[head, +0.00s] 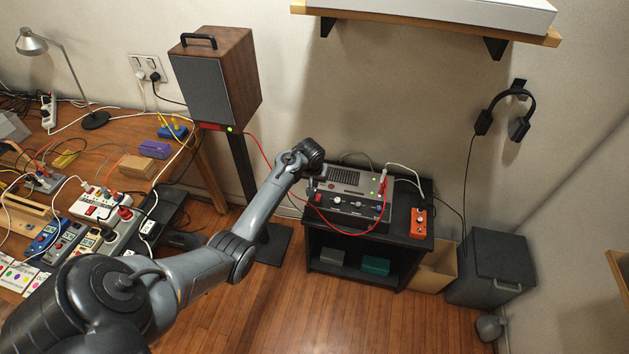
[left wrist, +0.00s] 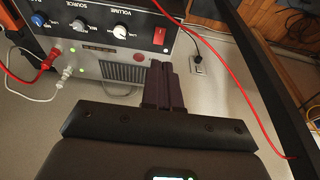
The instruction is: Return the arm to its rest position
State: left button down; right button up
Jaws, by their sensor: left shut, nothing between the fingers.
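My left arm (head: 205,270) reaches from the lower left toward the amplifier (head: 350,198) on the black stand. My left gripper (head: 312,172) is at the amplifier's left end, partly hidden by its own wrist in the head view. In the left wrist view its dark fingers (left wrist: 163,85) are together, with nothing between them. The amplifier's panel (left wrist: 105,25) with knobs and a red switch lies beyond the fingertips in that view. I cannot tell whether the fingers touch the amplifier. My right gripper is in neither view.
A red cable (head: 262,150) runs from the speaker (head: 215,80) past my wrist to the amplifier. An orange box (head: 418,222) sits on the stand (head: 405,240). The cluttered desk (head: 120,118) is at left, and a shelf (head: 430,22) overhangs above. Open floor (head: 330,310) lies in front.

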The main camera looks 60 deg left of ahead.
pick_arm(q)
jog(key=shift+s+f, duration=0.1)
jog(key=s+d+f+m+g, duration=0.1)
jog(key=s+d+f+g, duration=0.1)
jog(key=s+d+f, duration=0.4)
jog(key=s+d+f+m+g, duration=0.1)
jog(key=s+d+f, duration=0.1)
jog(key=s+f, duration=0.7)
jog(key=s+d+r+m+t, duration=0.1)
jog(key=s+d+r+m, duration=0.1)
jog(key=s+d, duration=0.35)
jog(key=s+d+r+m+h, duration=0.1)
jog(key=s+d+r, duration=0.2)
jog(key=d, duration=0.6)
jog(key=s+d+r+m+t, duration=0.15)
jog(key=s+d, duration=0.25)
jog(key=d, duration=0.4)
jog(key=w+d+r+m+t+h, duration=0.15)
jog(key=d+r+m, duration=0.35)
jog(key=r, duration=0.9)
notch_tip(320, 180, up, 29)
jog(key=d+n+p, duration=0.1)
jog(key=p, duration=2.7)
jog(key=shift+f+p, duration=0.2)
jog(key=shift+p, duration=0.2)
